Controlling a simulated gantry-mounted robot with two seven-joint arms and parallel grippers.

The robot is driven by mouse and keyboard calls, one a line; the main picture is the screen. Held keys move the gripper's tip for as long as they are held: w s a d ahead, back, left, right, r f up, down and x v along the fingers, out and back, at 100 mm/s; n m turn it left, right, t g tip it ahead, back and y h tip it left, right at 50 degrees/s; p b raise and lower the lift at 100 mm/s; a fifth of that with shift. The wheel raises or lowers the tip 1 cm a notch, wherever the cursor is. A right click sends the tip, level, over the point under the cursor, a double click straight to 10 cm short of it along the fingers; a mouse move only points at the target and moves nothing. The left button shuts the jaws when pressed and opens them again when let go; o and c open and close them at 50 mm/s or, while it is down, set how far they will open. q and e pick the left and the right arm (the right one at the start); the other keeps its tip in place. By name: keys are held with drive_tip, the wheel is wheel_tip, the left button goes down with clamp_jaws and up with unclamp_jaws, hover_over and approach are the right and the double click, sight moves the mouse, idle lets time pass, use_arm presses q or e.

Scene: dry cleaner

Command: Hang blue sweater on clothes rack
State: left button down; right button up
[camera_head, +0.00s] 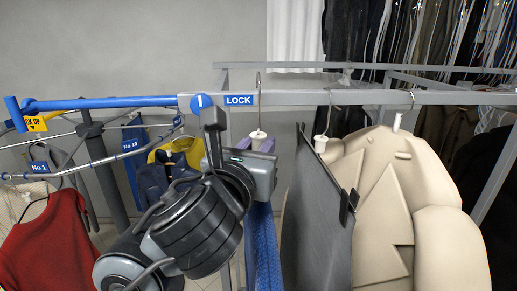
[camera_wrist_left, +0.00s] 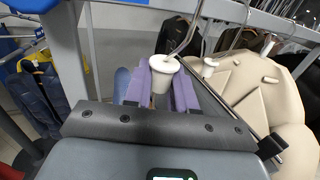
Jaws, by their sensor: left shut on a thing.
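The blue sweater (camera_head: 263,248) hangs below my left gripper (camera_head: 254,144), mostly hidden behind my arm in the head view. Its hanger has a white cone-shaped neck (camera_wrist_left: 166,69) and a thin metal hook (camera_head: 258,92). My left gripper's purple fingers (camera_wrist_left: 163,88) are shut around the hanger just below the white neck. The hook rises to the grey rail (camera_head: 290,98) of the clothes rack, right beside the LOCK label. Its tip reaches above the rail; I cannot tell whether it bears on it. My right gripper is not in view.
A dark grey garment (camera_head: 318,215) and a beige jacket (camera_head: 390,190) hang close on the right. A blue bar (camera_head: 110,103) joins the rail on the left. A lower curved rail holds a red garment (camera_head: 50,245) and a yellow and navy one (camera_head: 160,178).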

use_arm(q)
drive_tip(key=shift+w, duration=0.1)
idle(0.3)
drive_tip(key=shift+w, duration=0.95)
drive_tip(key=shift+w+a+r, duration=0.1)
drive_tip(key=shift+w+a, duration=0.05)
drive_tip(key=shift+w, duration=1.65)
drive_tip(key=shift+w, duration=0.1)
drive_tip(key=shift+b, duration=0.3)
drive_tip(key=shift+f, duration=0.2)
drive_tip(key=shift+f+b, duration=1.2)
drive_tip(key=shift+f, duration=0.2)
drive_tip(key=shift+f, duration=0.2)
